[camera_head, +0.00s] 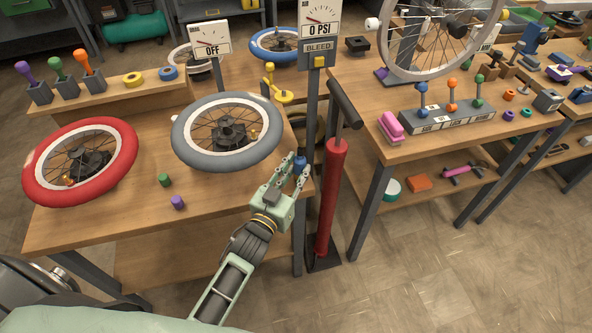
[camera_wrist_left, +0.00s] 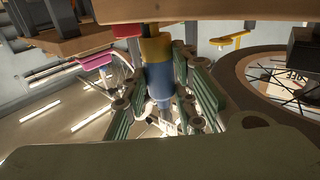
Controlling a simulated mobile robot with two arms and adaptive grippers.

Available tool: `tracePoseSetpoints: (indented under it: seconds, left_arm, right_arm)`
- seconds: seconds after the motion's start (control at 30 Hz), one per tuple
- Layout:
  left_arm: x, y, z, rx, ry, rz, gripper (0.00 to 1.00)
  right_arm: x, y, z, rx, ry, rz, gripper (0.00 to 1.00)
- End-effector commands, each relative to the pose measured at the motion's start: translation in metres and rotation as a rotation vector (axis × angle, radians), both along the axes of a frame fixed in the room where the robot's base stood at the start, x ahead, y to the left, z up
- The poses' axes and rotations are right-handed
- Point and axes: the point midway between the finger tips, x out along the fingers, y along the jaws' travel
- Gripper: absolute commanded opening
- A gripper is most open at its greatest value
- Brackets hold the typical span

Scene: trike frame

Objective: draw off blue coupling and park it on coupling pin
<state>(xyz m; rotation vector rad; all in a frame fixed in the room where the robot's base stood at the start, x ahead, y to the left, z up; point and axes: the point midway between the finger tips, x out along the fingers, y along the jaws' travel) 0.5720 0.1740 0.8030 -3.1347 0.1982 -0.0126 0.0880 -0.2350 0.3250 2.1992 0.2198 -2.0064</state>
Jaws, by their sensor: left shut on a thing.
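My left gripper (camera_head: 295,170) is at the right front corner of the near bench, beside the gauge post. It is shut on the blue coupling (camera_head: 300,166), which shows small between the fingers. In the left wrist view, the fingers (camera_wrist_left: 160,105) flank the coupling's blue part (camera_wrist_left: 159,82). A yellow cylindrical part (camera_wrist_left: 155,48) lines up directly with the blue part; I cannot tell whether they are separate. Which piece is the coupling pin I cannot tell. My right gripper is not in view.
A grey-tyred wheel (camera_head: 190,117) and a red-tyred wheel (camera_head: 49,190) lie on the near bench (camera_head: 120,222). A red floor pump (camera_head: 331,195) stands just right of my gripper. The post carries a 0 PSI gauge (camera_head: 320,18). Green (camera_head: 164,180) and purple (camera_head: 177,202) caps lie near.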

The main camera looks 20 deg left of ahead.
Motion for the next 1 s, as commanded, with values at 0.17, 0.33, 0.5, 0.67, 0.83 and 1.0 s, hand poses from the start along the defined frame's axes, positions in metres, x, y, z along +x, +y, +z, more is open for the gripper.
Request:
tracePoseSetpoints:
  seconds: [0.17, 0.33, 0.5, 0.67, 0.83, 1.0]
  left_arm:
    - [0.0003, 0.0, -0.0044, -0.001, -0.003, 0.0, 0.0]
    - [0.0004, 0.0, -0.0086, -0.001, -0.003, 0.0, 0.0]
    - [0.0004, 0.0, -0.009, -0.001, -0.003, 0.0, 0.33]
    - [0.0002, 0.0, -0.0094, -0.001, -0.002, 0.0, 0.47]
    - [0.0001, -0.0001, -0.0098, -0.001, -0.001, 0.0, 0.47]
    - [-0.0023, 0.0003, -0.011, -0.001, 0.002, 0.0, 0.47]
  right_arm:
    - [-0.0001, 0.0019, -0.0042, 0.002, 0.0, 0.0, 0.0]
    - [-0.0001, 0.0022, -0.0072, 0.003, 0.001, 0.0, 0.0]
    - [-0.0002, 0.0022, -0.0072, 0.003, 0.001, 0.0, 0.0]
    - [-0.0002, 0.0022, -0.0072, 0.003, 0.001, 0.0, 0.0]
    - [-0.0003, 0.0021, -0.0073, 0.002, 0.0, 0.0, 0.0]
    - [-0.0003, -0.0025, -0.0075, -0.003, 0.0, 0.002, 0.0]
